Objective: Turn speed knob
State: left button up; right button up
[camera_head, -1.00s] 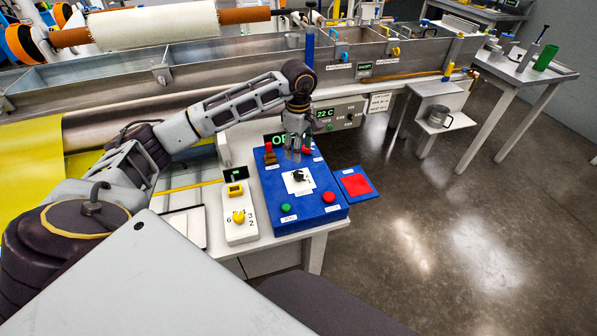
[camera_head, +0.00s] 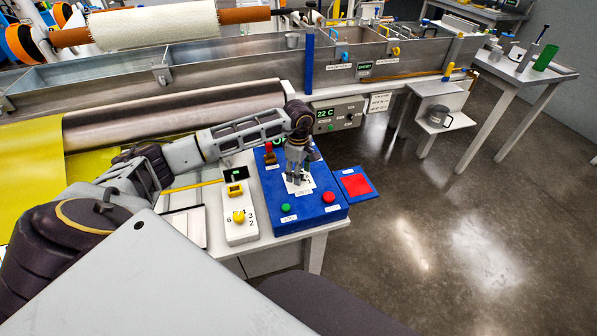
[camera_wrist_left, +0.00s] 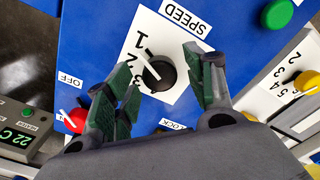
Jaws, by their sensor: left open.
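The speed knob (camera_wrist_left: 160,73) is black with a white pointer line, on a white plate (camera_wrist_left: 178,45) marked SPEED with numbers, on the blue control box (camera_head: 318,209). In the left wrist view the pointer aims to the upper left, near the numbers. My left gripper (camera_wrist_left: 165,85) is open, with one green-padded finger on each side of the knob and gaps showing. In the head view my left gripper (camera_head: 297,178) hangs above the box and hides most of the knob. Whether the fingertips reach down to knob height is hard to tell. My right gripper is out of view.
The box also carries a green button (camera_head: 286,207), a red button (camera_head: 328,197) and a red-handled switch (camera_head: 269,149). A white unit with a yellow knob (camera_head: 239,216) stands left of it. A red pad (camera_head: 356,185) lies right. The metal bath (camera_head: 230,63) runs behind.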

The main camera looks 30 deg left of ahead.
pick_arm(q)
jog(key=shift+f, duration=0.1)
jog(key=shift+c, duration=0.5)
jog(key=c, duration=0.9)
